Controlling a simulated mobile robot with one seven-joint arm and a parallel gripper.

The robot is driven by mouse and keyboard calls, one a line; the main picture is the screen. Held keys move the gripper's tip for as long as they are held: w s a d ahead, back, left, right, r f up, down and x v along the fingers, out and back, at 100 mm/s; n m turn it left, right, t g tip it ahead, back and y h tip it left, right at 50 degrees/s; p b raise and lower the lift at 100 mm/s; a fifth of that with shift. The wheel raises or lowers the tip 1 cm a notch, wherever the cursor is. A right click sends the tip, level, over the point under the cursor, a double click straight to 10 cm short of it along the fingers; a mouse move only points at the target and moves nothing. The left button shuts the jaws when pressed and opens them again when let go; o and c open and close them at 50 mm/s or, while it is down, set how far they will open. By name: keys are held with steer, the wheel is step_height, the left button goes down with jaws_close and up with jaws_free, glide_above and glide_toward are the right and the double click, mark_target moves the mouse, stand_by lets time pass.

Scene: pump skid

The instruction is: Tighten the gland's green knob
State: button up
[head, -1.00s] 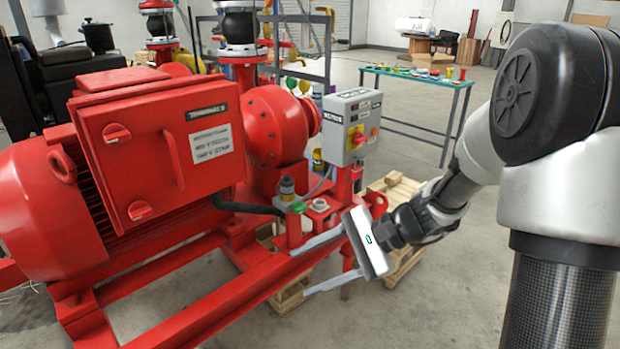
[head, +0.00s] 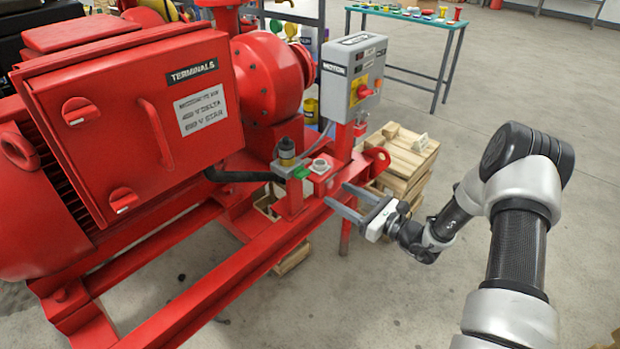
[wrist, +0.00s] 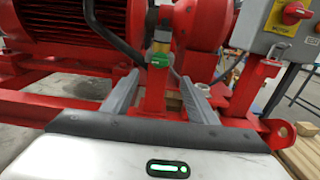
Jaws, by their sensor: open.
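The gland (head: 287,152) stands on a red post at the front of the skid, with a dark cap above a yellowish body. Its green knob (head: 302,172) is low on its front side. In the wrist view the green knob (wrist: 158,58) shows just beyond the fingertips, above the red post. My gripper (head: 336,193) is open and empty, with its two long grey fingers pointing at the post. In the wrist view the fingers of my gripper (wrist: 158,80) lie to either side of the post, below the knob. I cannot tell whether they touch anything.
A grey MOTOR switch box (head: 352,75) stands on a red post behind the gripper. A red terminal box (head: 140,120) is at left. A black cable (head: 238,177) runs to the gland.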

mark_target(307, 175)
steer(key=b+x, duration=0.1)
steer(key=x, duration=1.1)
steer(key=shift+w+a+b, duration=0.15)
steer(key=shift+w+b, duration=0.05)
steer(key=shift+b, duration=0.2)
steer(key=c, duration=1.1)
